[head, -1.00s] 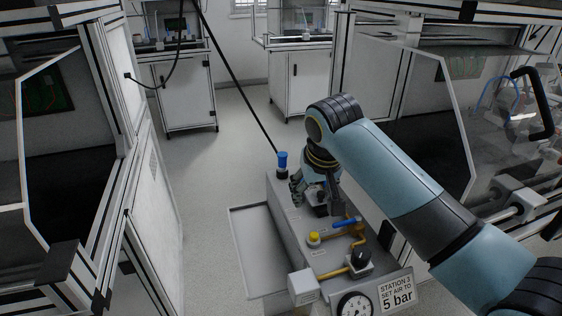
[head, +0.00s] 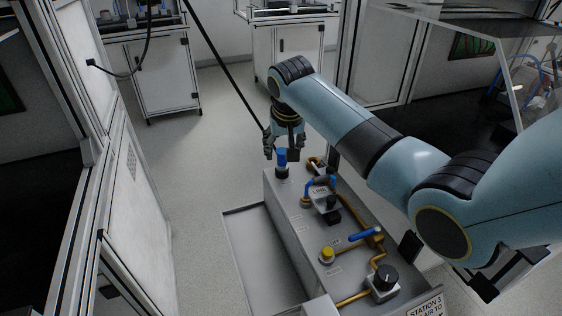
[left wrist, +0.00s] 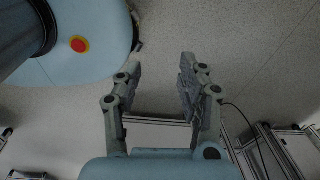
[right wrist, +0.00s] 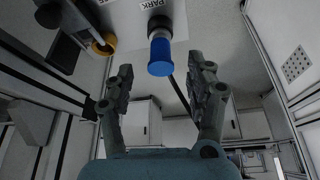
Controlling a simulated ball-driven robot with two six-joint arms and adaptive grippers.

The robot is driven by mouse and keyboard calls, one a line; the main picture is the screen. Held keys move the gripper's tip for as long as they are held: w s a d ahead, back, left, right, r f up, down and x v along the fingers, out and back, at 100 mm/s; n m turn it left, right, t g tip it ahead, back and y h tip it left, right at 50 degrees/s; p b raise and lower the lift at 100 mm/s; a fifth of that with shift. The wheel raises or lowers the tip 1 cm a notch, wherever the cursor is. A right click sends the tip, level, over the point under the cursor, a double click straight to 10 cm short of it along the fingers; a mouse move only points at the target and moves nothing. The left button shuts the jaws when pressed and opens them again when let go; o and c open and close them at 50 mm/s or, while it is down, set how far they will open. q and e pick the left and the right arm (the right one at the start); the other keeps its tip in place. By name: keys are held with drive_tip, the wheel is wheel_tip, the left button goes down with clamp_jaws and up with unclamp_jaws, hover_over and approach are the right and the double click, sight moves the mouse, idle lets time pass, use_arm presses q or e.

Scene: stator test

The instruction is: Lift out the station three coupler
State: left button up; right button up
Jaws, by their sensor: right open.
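The coupler looks to be the blue cylinder (head: 281,157) standing in a dark socket at the far end of the grey panel. In the right wrist view, the blue cylinder (right wrist: 160,56) sits near a label reading PARK. My left gripper (left wrist: 156,68) shows only in the left wrist view, open and empty above the floor.
The panel (head: 290,215) carries a yellow knob (head: 327,254), a blue-handled valve (head: 364,235), a black knob (head: 386,276) and brass pipes. A grey tray (head: 235,240) hangs at its left. Floor is clear at left.

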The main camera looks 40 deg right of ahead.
sight(282, 153)
drive_tip(key=shift+w+f, duration=0.2)
drive_tip(key=shift+f, duration=0.15)
drive_tip(key=b+x, duration=0.1)
drive_tip(key=x, duration=0.4)
use_arm(q)
drive_tip(key=shift+w+f, duration=0.3)
drive_tip(key=shift+w, duration=0.25)
drive_tip(key=shift+w+f, duration=0.3)
drive_tip(key=shift+w, duration=0.2)
use_arm(e)
drive_tip(key=shift+s, duration=0.1)
drive_tip(key=c, duration=0.3)
use_arm(q)
drive_tip(key=shift+s+a, duration=0.1)
drive_tip(key=shift+s, duration=0.35)
use_arm(e)
clamp_jaws()
